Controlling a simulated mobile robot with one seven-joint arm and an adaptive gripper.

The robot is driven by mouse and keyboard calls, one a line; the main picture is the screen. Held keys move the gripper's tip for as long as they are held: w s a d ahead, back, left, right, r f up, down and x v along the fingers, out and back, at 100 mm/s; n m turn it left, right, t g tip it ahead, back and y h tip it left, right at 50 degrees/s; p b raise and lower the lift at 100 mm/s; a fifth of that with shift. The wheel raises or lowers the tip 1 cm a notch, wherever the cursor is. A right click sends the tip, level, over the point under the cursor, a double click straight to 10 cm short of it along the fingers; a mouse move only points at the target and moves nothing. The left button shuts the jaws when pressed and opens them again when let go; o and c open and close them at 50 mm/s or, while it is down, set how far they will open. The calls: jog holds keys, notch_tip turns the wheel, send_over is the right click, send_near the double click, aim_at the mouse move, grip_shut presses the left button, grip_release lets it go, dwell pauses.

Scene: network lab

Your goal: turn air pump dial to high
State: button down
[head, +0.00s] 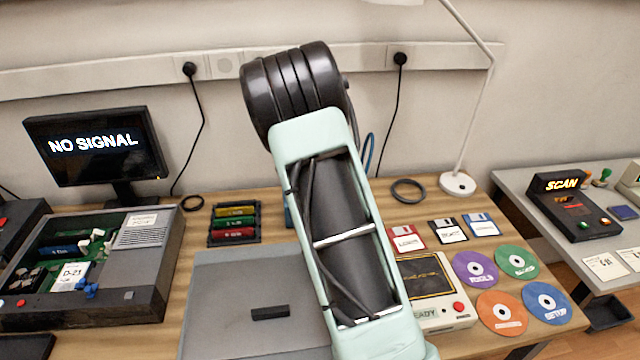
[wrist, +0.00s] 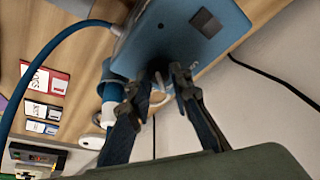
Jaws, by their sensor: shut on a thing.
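The air pump is a blue box (wrist: 180,35) at the top middle of the wrist view, with a dark square patch on its face. In the head view only a sliver of blue (head: 289,212) shows beside my arm. In the head view my gripper is hidden behind my arm.
A blue hose (wrist: 45,55) curves from the pump beside my fingers. Floppy disks (wrist: 42,110) lie near.

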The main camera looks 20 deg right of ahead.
jog(key=shift+m, duration=0.3)
jog(key=c, duration=1.7)
grip_release()
jog(key=shift+f, duration=0.1)
jog(key=shift+c, duration=0.2)
jog(key=v, duration=1.2)
jog(key=shift+w, duration=0.1)
